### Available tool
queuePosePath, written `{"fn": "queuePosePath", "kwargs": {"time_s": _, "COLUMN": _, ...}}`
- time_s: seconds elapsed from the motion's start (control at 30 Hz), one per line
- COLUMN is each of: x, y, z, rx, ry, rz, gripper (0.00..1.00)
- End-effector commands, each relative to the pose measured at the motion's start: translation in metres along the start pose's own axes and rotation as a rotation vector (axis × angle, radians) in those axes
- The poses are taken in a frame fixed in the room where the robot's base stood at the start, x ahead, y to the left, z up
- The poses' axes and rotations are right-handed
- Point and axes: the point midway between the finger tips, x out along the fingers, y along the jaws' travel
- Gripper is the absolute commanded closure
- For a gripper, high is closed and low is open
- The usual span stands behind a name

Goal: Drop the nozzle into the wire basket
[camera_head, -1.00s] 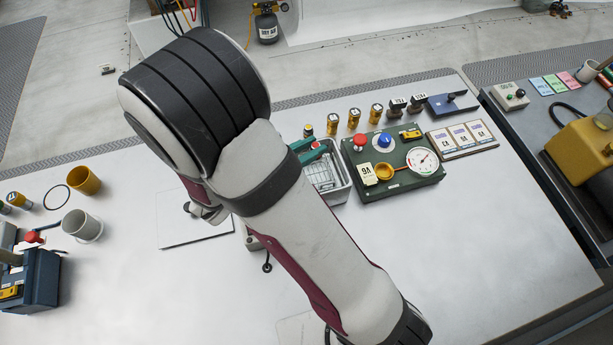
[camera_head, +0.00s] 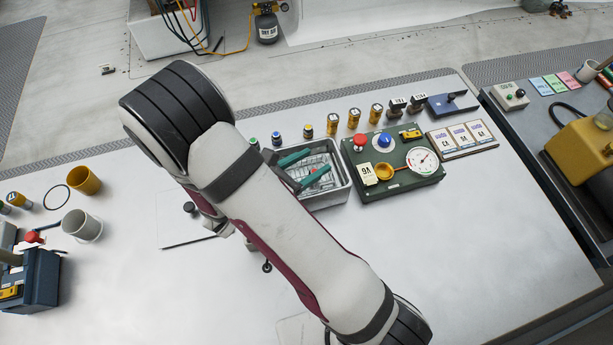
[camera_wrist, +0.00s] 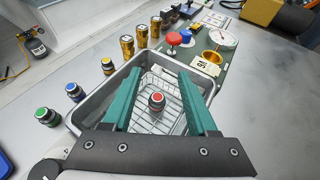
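A dark nozzle with a red ring on top (camera_wrist: 157,102) stands upright on the wire bottom of the basket in the wrist view. The wire basket (camera_head: 347,186) is a grey bin with a wire grid inside, right of my arm in the head view; its grey left wall also shows in the wrist view (camera_wrist: 84,108). My gripper (camera_head: 318,163) has two teal fingers, spread apart over the basket. In the wrist view my gripper (camera_wrist: 160,73) has clear gaps on both sides of the nozzle. In the head view I cannot make out the nozzle clearly.
Green (camera_wrist: 47,116), blue (camera_wrist: 75,91) and yellow (camera_wrist: 108,66) capped nozzles stand beside the basket. A green gauge panel (camera_head: 398,182) stands close on its right. Gold cylinders (camera_head: 354,118) stand behind.

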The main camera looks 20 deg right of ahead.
Motion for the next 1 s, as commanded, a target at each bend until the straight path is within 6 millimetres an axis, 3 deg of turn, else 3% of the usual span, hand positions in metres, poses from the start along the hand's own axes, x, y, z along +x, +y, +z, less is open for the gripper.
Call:
{"fn": "queuePosePath", "kwargs": {"time_s": 0.27, "x": -0.01, "y": 0.001, "z": 0.0, "rx": 0.0, "ry": 0.0, "rz": 0.004, "gripper": 0.42}}
{"fn": "queuePosePath", "kwargs": {"time_s": 0.7, "x": -0.136, "y": 0.001, "z": -0.001, "rx": 0.0, "ry": 0.002, "rz": 0.005, "gripper": 0.42}}
{"fn": "queuePosePath", "kwargs": {"time_s": 0.83, "x": -0.153, "y": 0.0, "z": 0.0, "rx": 0.001, "ry": 0.001, "rz": 0.003, "gripper": 0.42}}
{"fn": "queuePosePath", "kwargs": {"time_s": 1.0, "x": -0.159, "y": 0.0, "z": 0.0, "rx": 0.0, "ry": 0.0, "rz": -0.001, "gripper": 0.42}}
